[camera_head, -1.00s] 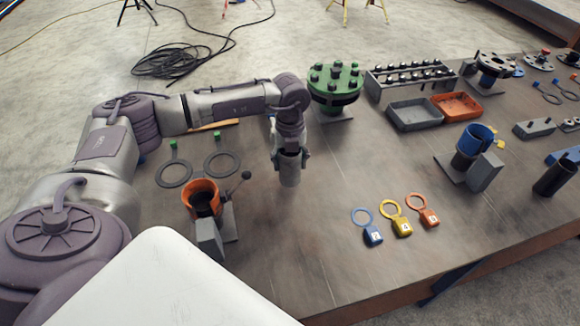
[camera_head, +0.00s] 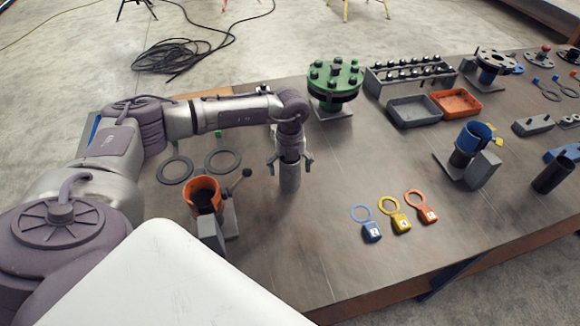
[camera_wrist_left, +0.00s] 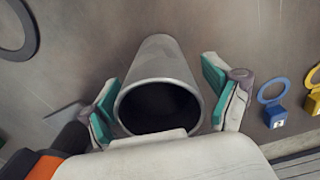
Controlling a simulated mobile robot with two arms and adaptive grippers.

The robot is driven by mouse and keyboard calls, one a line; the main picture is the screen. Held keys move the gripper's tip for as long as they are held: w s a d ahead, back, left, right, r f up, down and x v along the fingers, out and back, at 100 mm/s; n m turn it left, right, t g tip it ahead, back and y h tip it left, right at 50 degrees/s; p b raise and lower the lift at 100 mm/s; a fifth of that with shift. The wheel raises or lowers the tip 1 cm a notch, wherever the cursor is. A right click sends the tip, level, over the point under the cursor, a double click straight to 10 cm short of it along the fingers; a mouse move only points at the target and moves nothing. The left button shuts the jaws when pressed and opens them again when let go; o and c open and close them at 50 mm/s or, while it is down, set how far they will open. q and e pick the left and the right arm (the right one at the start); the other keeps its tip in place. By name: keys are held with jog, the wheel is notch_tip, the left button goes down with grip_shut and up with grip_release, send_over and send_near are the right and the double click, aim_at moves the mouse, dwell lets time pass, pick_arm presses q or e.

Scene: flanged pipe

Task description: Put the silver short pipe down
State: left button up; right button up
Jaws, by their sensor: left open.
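The silver short pipe (camera_head: 290,178) stands upright on the table, below my left gripper (camera_head: 290,160). In the left wrist view the pipe (camera_wrist_left: 163,62) shows its open dark end towards the camera, between the fingers. My left gripper (camera_wrist_left: 165,95) is open, with its green pads on either side of the pipe. A gap shows at the right pad; the left pad is close to the pipe, and I cannot tell if it touches. My right gripper is in no view.
An orange-collared pipe in a clamp stand (camera_head: 203,195) is close on the left. Two gasket rings (camera_head: 222,161) lie behind it. Several tags (camera_head: 396,218) lie to the right. A green bolted flange (camera_head: 334,82) stands behind. Table around the pipe is bare.

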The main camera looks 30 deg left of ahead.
pick_arm(q)
notch_tip(320, 180, up, 11)
jog(key=b, duration=0.3)
jog(key=shift+r, duration=0.6)
